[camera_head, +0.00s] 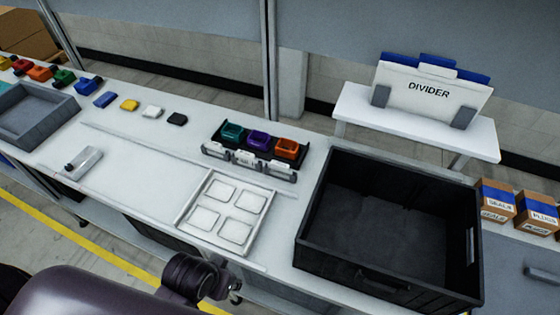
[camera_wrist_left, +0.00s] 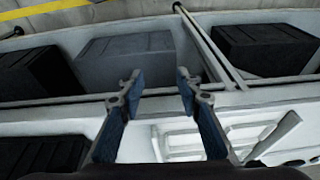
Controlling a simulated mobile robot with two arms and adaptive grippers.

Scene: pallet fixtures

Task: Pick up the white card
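Several white pieces could be the white card, and I cannot tell which is meant. A small white piece (camera_head: 152,111) lies between a yellow and a black one at the back of the table. A large white card marked DIVIDER (camera_head: 430,92) stands on a side stand. Small white labels (camera_head: 246,158) sit on the front of a black rack. My left gripper (camera_wrist_left: 155,85) is open and empty near the table's front edge. Its dark wrist (camera_head: 195,280) shows at the bottom of the head view, left of the black bin. My right gripper is out of view.
A white tray with four square recesses (camera_head: 183,222) lies near the front edge. The black rack holds teal, purple and orange pieces (camera_head: 258,140). A large empty black bin (camera_head: 310,235) stands right. A metallic block (camera_head: 83,162) lies left; the table around it is mostly clear.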

